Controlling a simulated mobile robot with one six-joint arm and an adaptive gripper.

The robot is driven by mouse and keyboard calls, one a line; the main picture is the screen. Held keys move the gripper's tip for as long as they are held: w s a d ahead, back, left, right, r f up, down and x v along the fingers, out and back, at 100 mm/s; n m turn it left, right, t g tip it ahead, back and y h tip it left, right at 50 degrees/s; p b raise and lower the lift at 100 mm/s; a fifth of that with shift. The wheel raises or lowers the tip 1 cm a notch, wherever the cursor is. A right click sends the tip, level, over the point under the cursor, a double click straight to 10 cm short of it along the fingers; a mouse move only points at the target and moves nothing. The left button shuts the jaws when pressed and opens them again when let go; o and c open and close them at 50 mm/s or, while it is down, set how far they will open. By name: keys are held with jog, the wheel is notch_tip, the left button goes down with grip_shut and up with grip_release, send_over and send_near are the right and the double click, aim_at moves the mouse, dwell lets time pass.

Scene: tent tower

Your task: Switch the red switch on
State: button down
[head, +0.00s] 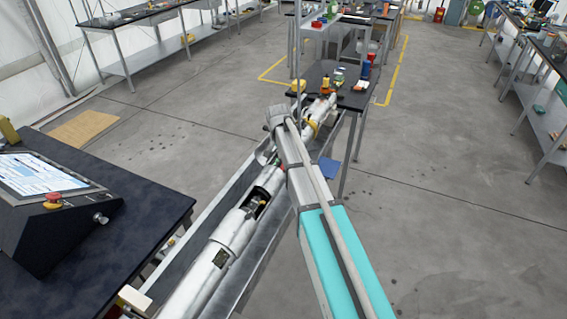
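A red mushroom-shaped switch (53,198) with a yellow collar sits on the sloped front of a black console (70,228) at the left. It is the most noticeable red control in view, and I cannot tell from its look whether it is on or off. A silver knob (101,218) is on the same console, to the right of the red switch. A tilted screen (38,174) showing pale windows is just above and behind it. My gripper cannot be made out in the head view, so its distance from the switch does not show.
The console stands on a dark table (150,198). To its right, a long metal trough holds a white tube (215,260), beside a turquoise and grey beam (335,255). A small cluttered table (355,98) stands beyond. The grey floor (440,215) at right is clear.

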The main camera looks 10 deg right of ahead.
jog(key=shift+r+p, duration=0.85)
jog(key=shift+r, duration=0.25)
jog(key=s+f+n+g+y+b, duration=0.1)
jog(key=s+n, duration=0.6)
jog(key=s, duration=2.2)
jog(key=shift+f+b, duration=0.6)
jog(key=shift+f, duration=0.1)
